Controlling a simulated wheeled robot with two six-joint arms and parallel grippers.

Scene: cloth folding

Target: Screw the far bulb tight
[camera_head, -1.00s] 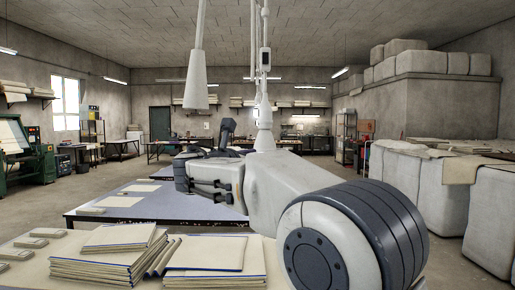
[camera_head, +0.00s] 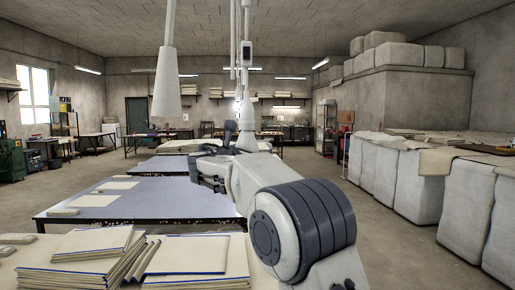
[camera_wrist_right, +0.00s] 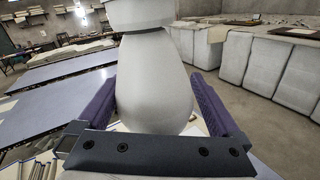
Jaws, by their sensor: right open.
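A pale hanging lamp (camera_head: 245,136) hangs at centre in the head view, beyond the wide pale lamp shade (camera_head: 167,85) at upper left. A small bright glow shows just left of its stem. My right gripper (camera_head: 207,170) is near this lamp, partly hidden by my own arm. In the right wrist view, a smooth white bulb-shaped body (camera_wrist_right: 154,85) below a wider pale rim stands between the purple fingers of my right gripper (camera_wrist_right: 155,105). The fingers are open, with gaps visible at both sides. The thread and socket are hidden. My left gripper is out of view.
Stacked cloths (camera_head: 85,262) lie on the near table. A blue-grey table (camera_head: 150,205) with flat cloths stands beyond. Large pale bales (camera_head: 390,180) line the right side. Open floor (camera_head: 385,250) lies between the tables and bales.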

